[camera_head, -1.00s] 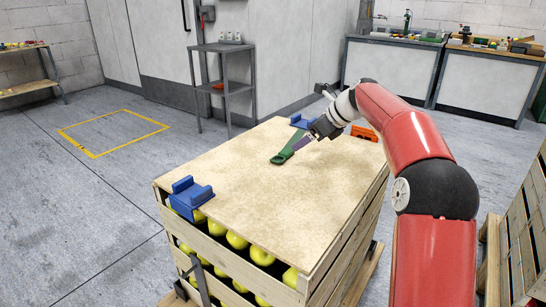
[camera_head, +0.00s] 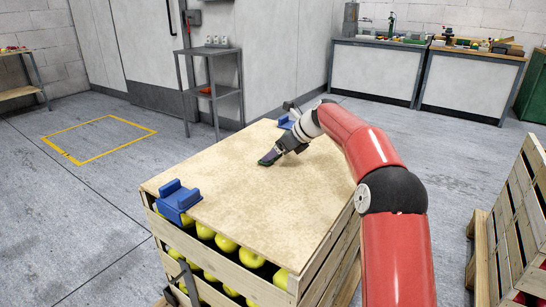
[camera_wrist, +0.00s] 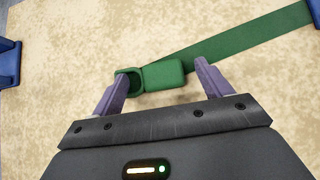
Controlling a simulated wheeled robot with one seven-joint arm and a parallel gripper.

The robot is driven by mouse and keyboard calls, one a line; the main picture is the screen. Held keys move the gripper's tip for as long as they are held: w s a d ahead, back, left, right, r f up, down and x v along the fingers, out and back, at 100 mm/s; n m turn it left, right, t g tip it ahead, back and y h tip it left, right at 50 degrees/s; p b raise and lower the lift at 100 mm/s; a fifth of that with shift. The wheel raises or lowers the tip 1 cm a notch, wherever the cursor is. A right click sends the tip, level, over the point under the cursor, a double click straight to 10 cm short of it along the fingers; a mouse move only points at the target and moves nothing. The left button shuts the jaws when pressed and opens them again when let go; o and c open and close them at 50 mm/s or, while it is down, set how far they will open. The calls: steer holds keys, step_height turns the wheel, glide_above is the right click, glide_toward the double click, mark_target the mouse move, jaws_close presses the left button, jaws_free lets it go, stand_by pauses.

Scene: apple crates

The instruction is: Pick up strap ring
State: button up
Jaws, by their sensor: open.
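The green strap ring (camera_wrist: 128,84) lies on the wooden top of the crate in the wrist view, at the end of a thick green buckle piece (camera_wrist: 163,75). A flat green strap (camera_wrist: 240,40) runs from it toward the upper right. My gripper (camera_wrist: 162,70) is open above it. The buckle piece shows between the two purple fingers, and the ring shows at the left finger, which covers part of it. I cannot tell whether they touch. In the head view my gripper (camera_head: 268,158) is low over the crate top, and the ring and strap are hidden there.
The apple crate (camera_head: 320,262) has a bare wooden top. Blue corner pieces sit at its front left (camera_head: 177,198) and far edge (camera_head: 286,121); they also show at the wrist view's sides. A grey shelf stand (camera_head: 210,90) stands behind. A wooden crate (camera_head: 515,215) stands at right.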

steer(key=c, duration=1.2)
steer(key=shift+o, duration=0.2)
step_height(320, 180, up, 10)
steer(key=p, duration=0.3)
